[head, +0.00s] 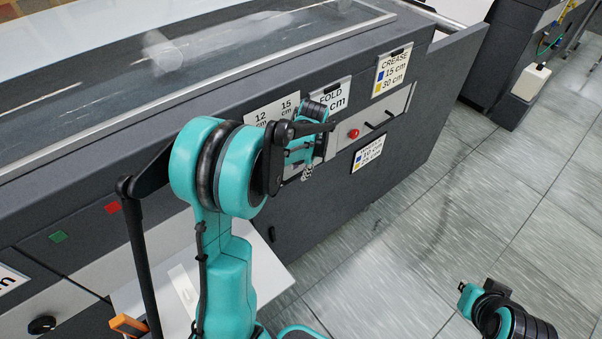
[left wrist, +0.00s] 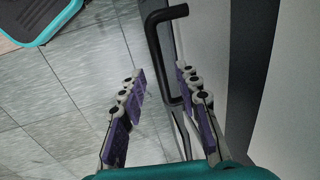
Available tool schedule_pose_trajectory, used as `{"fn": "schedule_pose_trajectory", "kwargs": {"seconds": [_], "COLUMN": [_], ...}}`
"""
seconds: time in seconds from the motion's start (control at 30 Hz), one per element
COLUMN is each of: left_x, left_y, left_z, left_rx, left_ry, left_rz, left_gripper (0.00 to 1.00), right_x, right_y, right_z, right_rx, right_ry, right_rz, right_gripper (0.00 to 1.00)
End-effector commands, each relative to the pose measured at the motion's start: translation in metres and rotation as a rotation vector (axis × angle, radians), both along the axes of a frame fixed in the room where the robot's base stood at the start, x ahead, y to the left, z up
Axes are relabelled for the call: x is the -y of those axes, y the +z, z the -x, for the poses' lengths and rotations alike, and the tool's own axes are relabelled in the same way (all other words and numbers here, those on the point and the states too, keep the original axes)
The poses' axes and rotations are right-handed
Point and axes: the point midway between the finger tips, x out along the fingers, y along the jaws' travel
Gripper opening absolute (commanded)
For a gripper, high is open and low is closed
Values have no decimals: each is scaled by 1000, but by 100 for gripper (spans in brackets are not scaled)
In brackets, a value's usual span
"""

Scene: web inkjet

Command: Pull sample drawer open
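A black bar handle (left wrist: 158,45) stands out from a light grey panel (left wrist: 208,45) in the left wrist view. My left gripper (left wrist: 160,107) is open. Its purple-padded fingers lie on either side of the handle's lower end, which is closer to the right finger. I cannot tell whether it touches. In the head view my left gripper (head: 307,172) is small beside the machine front and partly hidden by my arm. A black handle (head: 379,123) also shows there on a light panel (head: 400,101); I cannot tell if it is the same one. My right gripper's fingers do not show.
A red button (head: 353,133) sits left of that handle. Signs reading FOLD (head: 331,97) and CREASE (head: 391,69) are above. The tiled floor (head: 420,220) in front of the machine is clear.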

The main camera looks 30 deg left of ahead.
Motion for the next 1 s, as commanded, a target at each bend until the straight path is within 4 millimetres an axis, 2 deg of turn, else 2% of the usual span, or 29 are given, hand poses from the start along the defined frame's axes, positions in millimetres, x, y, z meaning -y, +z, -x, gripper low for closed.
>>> {"fn": "schedule_pose_trajectory", "kwargs": {"seconds": [0.1,0.4,0.47,0.53,0.83,1.0], "left_x": [-2,-2,-2,-2,-1,12], "left_y": [-11,-12,-12,-12,-12,-12], "left_z": [-1,-1,-1,-1,0,5], "left_rx": [0,1,1,1,1,0], "left_ry": [0,0,0,0,0,-3], "left_rz": [0,0,0,0,0,1], "left_gripper": [32,32,19,1,0,0], "right_x": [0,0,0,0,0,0], "right_y": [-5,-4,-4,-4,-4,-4], "right_z": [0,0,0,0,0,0], "right_rx": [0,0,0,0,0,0], "right_ry": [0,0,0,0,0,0], "right_rz": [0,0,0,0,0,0], "right_gripper": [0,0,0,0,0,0]}}
